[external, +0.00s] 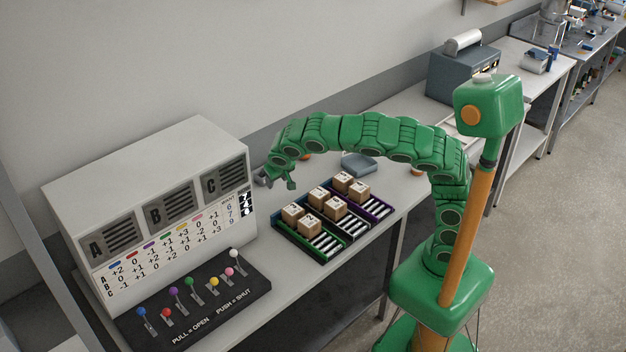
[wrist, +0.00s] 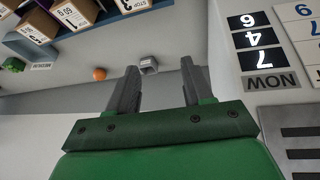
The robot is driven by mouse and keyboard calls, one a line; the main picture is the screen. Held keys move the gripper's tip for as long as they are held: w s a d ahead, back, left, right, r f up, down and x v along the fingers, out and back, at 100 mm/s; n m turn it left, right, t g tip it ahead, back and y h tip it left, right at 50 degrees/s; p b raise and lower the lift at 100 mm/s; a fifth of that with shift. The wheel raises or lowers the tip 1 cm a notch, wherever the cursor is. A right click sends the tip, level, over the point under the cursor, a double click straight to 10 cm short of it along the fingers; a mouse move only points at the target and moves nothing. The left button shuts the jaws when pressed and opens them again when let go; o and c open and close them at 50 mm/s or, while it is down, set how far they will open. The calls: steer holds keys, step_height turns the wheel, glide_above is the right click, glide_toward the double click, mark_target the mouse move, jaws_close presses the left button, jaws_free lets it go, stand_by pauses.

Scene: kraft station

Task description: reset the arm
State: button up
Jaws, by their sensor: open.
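My green arm arches from its base at the right of the external view over the bench toward the left. My gripper (external: 291,184) hangs above the bench, between the white panel box and the trays with cardboard boxes. In the wrist view my gripper (wrist: 158,95) shows two grey fingers spread apart with nothing between them. The gripper is open and empty.
A white panel box (external: 125,165) marked A, B, C stands at left, with a black board (external: 160,318) of coloured levers before it. Dark trays (external: 325,258) hold several cardboard boxes (external: 335,207). A blue-grey dish (external: 359,163) and an orange ball (wrist: 99,74) lie behind.

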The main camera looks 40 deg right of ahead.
steer(key=s+d+m+g, duration=0.15)
steer(key=s+d, duration=0.35)
steer(key=d, duration=0.8)
steer(key=s+d+g, duration=0.3)
steer(key=s+d, duration=0.2)
steer(key=d, duration=0.7)
steer(key=s+d+f+n+g+y, duration=0.1)
steer(key=s+d, duration=0.2)
steer(key=s, duration=0.9)
steer(key=s+d+f+n+g+y, duration=0.1)
steer(key=s+d, duration=0.3)
steer(key=s, duration=0.8)
steer(key=shift+s+d+f+n, duration=0.2)
steer(key=shift+f+n, duration=0.25)
steer(key=shift+f, duration=0.3)
